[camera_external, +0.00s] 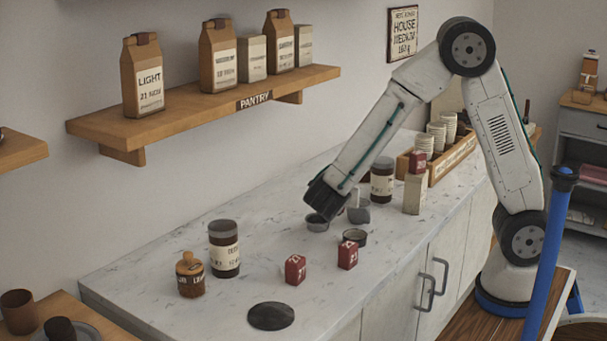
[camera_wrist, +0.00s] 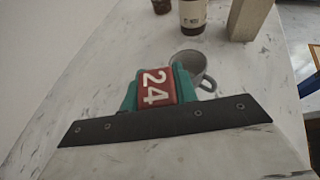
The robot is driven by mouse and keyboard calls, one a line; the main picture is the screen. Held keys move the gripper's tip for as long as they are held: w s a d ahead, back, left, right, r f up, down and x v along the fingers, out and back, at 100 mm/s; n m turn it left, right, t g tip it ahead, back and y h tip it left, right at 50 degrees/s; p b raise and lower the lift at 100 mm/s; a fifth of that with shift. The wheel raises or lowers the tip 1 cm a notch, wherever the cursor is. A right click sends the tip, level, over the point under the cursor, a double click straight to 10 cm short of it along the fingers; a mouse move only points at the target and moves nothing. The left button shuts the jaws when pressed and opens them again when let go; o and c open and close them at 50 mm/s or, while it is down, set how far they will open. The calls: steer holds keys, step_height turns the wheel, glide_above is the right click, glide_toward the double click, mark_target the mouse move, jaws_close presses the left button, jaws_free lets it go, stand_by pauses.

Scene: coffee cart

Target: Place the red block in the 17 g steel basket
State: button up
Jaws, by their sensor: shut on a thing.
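My gripper (camera_external: 335,212) is low over the middle of the counter. In the wrist view its teal fingers (camera_wrist: 155,88) are shut on a red block (camera_wrist: 153,87) marked 24. A small grey round metal basket (camera_external: 317,223) stands just beside and below the gripper in the external view. I cannot read a weight on either. The gripper mostly hides the held block in the external view.
A grey cup with a handle (camera_wrist: 188,66) stands just beyond the block. A dark jar (camera_external: 382,180) and beige box (camera_external: 415,192) stand beyond. A black disc (camera_external: 271,316) lies in front.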

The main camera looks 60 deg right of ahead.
steer(key=w, duration=0.6)
steer(key=shift+f, duration=2)
steer(key=shift+f, duration=0.1)
steer(key=shift+f, duration=0.4)
steer(key=o, duration=1)
steer(key=shift+c, duration=0.2)
